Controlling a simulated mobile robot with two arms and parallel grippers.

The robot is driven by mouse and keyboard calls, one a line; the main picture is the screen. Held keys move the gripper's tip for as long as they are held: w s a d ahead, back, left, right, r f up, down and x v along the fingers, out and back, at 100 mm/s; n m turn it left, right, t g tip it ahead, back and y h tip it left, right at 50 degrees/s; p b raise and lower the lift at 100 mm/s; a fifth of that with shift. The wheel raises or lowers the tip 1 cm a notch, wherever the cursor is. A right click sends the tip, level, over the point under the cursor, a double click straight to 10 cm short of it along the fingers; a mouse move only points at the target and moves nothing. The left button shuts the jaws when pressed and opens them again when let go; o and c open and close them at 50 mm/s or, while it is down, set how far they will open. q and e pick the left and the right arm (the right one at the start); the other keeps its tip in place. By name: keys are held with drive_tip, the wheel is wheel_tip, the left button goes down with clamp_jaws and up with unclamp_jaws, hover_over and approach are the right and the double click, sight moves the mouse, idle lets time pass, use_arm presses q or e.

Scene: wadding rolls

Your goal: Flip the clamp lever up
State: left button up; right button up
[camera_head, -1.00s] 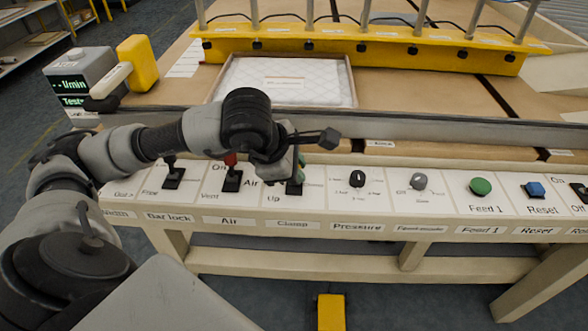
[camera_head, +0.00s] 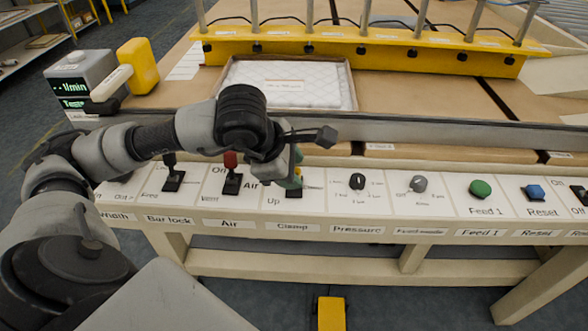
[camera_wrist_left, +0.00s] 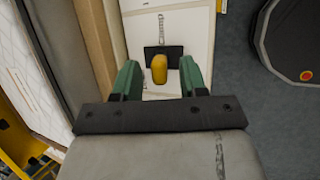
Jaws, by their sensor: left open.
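The clamp lever has a yellow knob (camera_wrist_left: 159,68) and a dark base plate (camera_wrist_left: 176,56) in the left wrist view. In the head view its dark base (camera_head: 294,193) shows above the "Clamp" label (camera_head: 293,227), and the lever is mostly hidden by my left gripper (camera_head: 298,170). In the wrist view the two green fingers of my left gripper (camera_wrist_left: 158,80) stand apart, one on each side of the yellow knob, with a visible gap to each. My right gripper is not in view.
The red air lever (camera_head: 231,160) and the black bar lock lever (camera_head: 170,160) stand to the left on the panel. The pressure knob (camera_head: 357,181) is to the right. A boxed white wadding pad (camera_head: 285,82) lies behind the rail.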

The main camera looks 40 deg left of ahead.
use_arm(q)
drive_tip(key=v, duration=0.9)
drive_tip(key=shift+r+p, duration=0.2)
drive_tip(key=shift+p, duration=0.15)
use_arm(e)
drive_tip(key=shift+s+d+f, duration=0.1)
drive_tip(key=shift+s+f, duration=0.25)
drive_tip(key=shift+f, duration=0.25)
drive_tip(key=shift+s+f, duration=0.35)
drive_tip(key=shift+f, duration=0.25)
use_arm(q)
drive_tip(key=shift+s, duration=0.1)
